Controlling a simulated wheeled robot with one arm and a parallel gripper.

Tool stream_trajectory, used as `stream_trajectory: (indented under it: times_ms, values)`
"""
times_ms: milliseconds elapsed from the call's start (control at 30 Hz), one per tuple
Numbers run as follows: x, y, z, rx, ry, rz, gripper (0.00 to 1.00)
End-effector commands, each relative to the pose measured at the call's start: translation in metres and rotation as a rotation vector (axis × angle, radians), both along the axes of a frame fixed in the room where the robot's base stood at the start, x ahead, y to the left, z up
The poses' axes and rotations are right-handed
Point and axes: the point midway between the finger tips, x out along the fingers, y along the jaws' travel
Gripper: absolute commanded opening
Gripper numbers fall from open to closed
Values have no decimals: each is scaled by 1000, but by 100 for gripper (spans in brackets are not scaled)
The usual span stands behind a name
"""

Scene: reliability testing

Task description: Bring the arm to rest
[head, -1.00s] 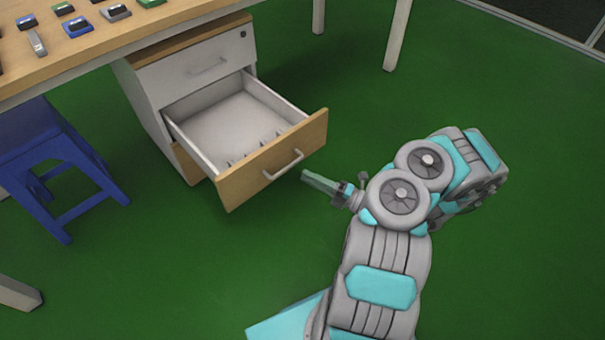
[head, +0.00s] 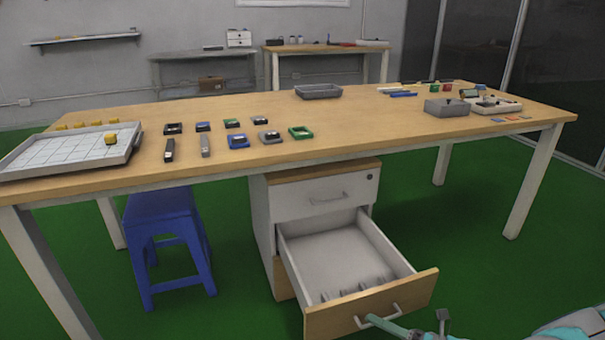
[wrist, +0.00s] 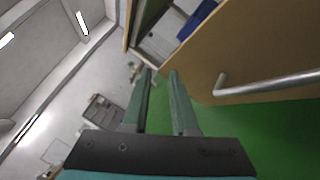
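My gripper (head: 376,321) is low at the bottom right of the head view, close to the front of the open drawer. In the wrist view my gripper (wrist: 160,74) has two green fingers with a gap between them and nothing held. The metal drawer handle (wrist: 265,86) is to the right of the fingers there, apart from them. In the head view the handle (head: 385,317) overlaps the fingertips. Only a small part of my arm (head: 570,330) shows at the bottom right edge.
The drawer (head: 345,255) is pulled out, with a few dividers inside. A wooden table (head: 350,130) stands above, holding a tray (head: 20,173), several small parts and boxes. A blue stool (head: 165,215) stands to the left. Green floor (head: 460,240) is clear to the right.

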Motion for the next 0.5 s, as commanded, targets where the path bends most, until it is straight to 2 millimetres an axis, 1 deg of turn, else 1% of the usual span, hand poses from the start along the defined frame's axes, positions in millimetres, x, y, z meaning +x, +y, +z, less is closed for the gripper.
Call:
stream_trajectory:
  times_ms: [33, 200, 300, 367, 500]
  values:
    - [-3, 14, 15, -46, -62, 55, 26]
    - [-25, 58, 53, -188, -269, 238, 26]
    - [-42, 80, 70, -267, -394, 345, 26]
    - [-53, 92, 79, -313, -470, 409, 26]
    - [-82, 113, 95, -414, -646, 560, 26]
